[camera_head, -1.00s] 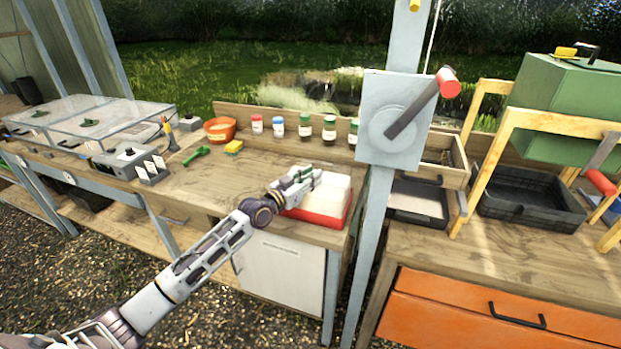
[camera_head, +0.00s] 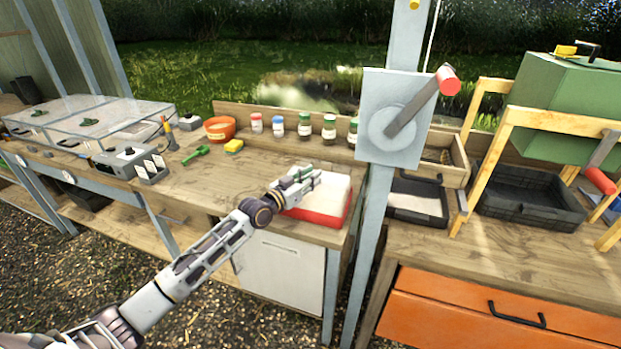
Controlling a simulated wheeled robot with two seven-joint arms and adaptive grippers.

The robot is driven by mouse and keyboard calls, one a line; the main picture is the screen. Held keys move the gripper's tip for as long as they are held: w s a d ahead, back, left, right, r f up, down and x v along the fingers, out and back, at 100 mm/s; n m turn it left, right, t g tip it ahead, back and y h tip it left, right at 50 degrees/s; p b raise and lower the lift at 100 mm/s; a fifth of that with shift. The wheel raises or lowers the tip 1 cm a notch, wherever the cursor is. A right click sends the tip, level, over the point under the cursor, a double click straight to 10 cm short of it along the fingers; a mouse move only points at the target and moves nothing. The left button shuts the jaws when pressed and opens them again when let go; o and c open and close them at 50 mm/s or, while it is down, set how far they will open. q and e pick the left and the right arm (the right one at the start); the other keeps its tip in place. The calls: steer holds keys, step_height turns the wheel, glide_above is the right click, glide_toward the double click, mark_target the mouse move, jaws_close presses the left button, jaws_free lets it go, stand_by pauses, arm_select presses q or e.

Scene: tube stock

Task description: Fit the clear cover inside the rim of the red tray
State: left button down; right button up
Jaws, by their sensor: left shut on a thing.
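The red tray (camera_head: 328,222) sits on the wooden bench near its front right corner, left of the grey post. A pale, whitish surface (camera_head: 332,190) fills the inside of its rim; I cannot tell whether this is the clear cover or the tray's contents. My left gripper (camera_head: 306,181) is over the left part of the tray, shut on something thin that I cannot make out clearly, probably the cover. The arm hides the tray's left end. My right gripper does not show.
The grey post with a crank plate (camera_head: 392,118) stands right beside the tray. Several jars (camera_head: 304,125) line the back ledge. An orange bowl (camera_head: 220,128), yellow sponge (camera_head: 234,146) and green scoop (camera_head: 197,154) lie back left. The bench middle is clear.

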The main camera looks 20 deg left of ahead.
arm_select(q)
steer(key=c, duration=1.1)
jaws_free()
steer(key=shift+c, duration=0.2)
